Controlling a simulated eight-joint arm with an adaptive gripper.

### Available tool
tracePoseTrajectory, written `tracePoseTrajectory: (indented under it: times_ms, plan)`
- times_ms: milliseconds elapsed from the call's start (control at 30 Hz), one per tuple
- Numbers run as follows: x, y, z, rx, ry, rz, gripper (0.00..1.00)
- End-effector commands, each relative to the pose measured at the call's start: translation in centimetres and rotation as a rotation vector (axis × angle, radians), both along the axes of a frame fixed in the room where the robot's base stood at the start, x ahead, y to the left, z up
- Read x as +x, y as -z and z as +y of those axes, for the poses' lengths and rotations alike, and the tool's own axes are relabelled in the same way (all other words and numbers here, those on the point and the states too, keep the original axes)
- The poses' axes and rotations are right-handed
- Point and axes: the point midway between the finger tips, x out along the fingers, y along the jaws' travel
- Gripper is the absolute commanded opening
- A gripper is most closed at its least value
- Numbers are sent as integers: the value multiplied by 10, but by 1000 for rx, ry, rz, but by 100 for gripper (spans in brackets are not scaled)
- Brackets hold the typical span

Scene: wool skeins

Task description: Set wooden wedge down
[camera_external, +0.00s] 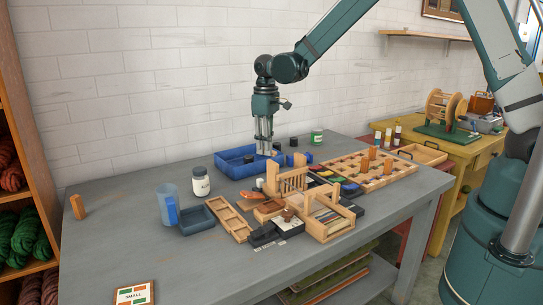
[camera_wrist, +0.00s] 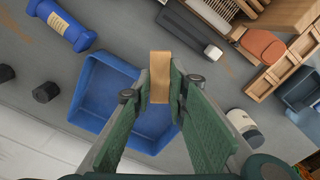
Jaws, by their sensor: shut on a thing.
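The wooden wedge (camera_wrist: 160,75) is a tan, narrow block held between the fingertips of my gripper (camera_wrist: 161,90) in the wrist view. My gripper is shut on it. In the external view my gripper (camera_external: 265,148) points down at the right part of the blue tray (camera_external: 229,175); the wedge is too small to make out clearly there. In the wrist view the wedge overlaps the right side of the blue tray (camera_wrist: 92,95). I cannot tell whether the wedge touches anything below.
A blue dumbbell-shaped thing (camera_wrist: 60,25) and dark cylinders (camera_wrist: 46,92) lie near the tray. A white jar (camera_external: 201,182) stands in front of it. Wooden racks (camera_external: 322,212) and a compartment tray (camera_external: 372,174) crowd the right. The grey table's left part (camera_external: 110,240) has free room.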

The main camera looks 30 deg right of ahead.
Motion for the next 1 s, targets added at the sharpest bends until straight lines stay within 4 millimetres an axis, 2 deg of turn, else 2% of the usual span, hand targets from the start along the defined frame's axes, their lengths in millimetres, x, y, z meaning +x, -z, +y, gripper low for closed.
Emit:
tracePoseTrajectory:
  times_ms: [33, 500, 1000]
  plan:
    - [5, 0, -16, 0, 26, 0, 8]
    - [37, 0, -145, 0, 248, 0, 8]
    - [45, -1, -280, -1, 476, 0, 8]
